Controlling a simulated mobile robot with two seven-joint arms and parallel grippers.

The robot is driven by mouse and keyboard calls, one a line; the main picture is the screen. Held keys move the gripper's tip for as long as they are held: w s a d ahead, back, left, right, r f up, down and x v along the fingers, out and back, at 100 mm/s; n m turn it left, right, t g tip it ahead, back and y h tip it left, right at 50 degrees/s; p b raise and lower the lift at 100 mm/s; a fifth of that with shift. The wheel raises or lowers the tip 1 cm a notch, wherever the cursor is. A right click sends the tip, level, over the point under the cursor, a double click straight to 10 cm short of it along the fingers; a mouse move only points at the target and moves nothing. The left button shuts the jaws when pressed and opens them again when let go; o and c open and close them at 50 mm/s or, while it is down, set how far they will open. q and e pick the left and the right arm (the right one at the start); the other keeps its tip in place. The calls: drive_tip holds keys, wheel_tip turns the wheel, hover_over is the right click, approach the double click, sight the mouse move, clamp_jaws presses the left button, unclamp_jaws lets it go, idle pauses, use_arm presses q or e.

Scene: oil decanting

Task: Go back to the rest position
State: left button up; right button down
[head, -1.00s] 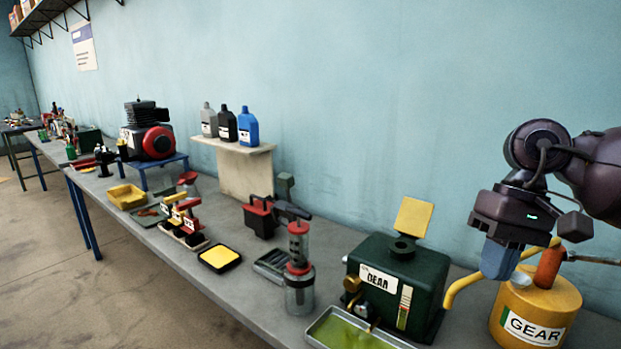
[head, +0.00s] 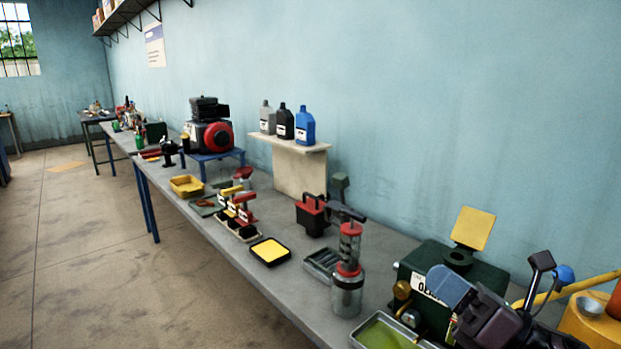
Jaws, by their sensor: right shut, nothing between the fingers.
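My right gripper (head: 451,287) is low at the right of the head view, in front of the dark green gearbox (head: 437,262). Its blue-grey fingers are together, point up and left, and hold nothing. It covers part of the gearbox's label and front. The gearbox's yellow flap (head: 472,228) stands up behind its filler opening. The yellow oil can (head: 592,325) is at the right edge, partly cut off and partly behind my arm. My left gripper is not in view.
A tray of green oil (head: 384,333) stands below the gearbox. A clear pump with red bands (head: 348,268), a black tray with a yellow pad (head: 270,251) and oilers (head: 240,208) stand along the grey bench. Three bottles (head: 284,123) stand on a raised shelf. The floor at left is open.

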drive_tip(key=s+d+f+m+t+h, duration=0.1)
drive_tip(key=d+f+m+h, duration=0.4)
drive_tip(key=f+m+h, duration=0.6)
drive_tip(key=s+d+f+m+t+h, duration=0.15)
drive_tip(key=d+f+m+h, duration=0.45)
drive_tip(key=m, duration=1)
drive_tip(key=s+a+f+m+g, duration=0.1)
drive_tip(key=s+f+m+g, duration=0.55)
drive_tip(key=s, duration=0.25)
drive_tip(key=s+f+m+g, duration=0.6)
drive_tip(key=s+f, duration=0.1)
drive_tip(key=s, duration=0.2)
drive_tip(key=w+f+t, duration=0.6)
drive_tip(key=f+t, duration=0.1)
drive_tip(key=f, duration=0.2)
drive_tip(key=shift+w+a+f, duration=0.2)
drive_tip(key=shift+w+f, duration=0.15)
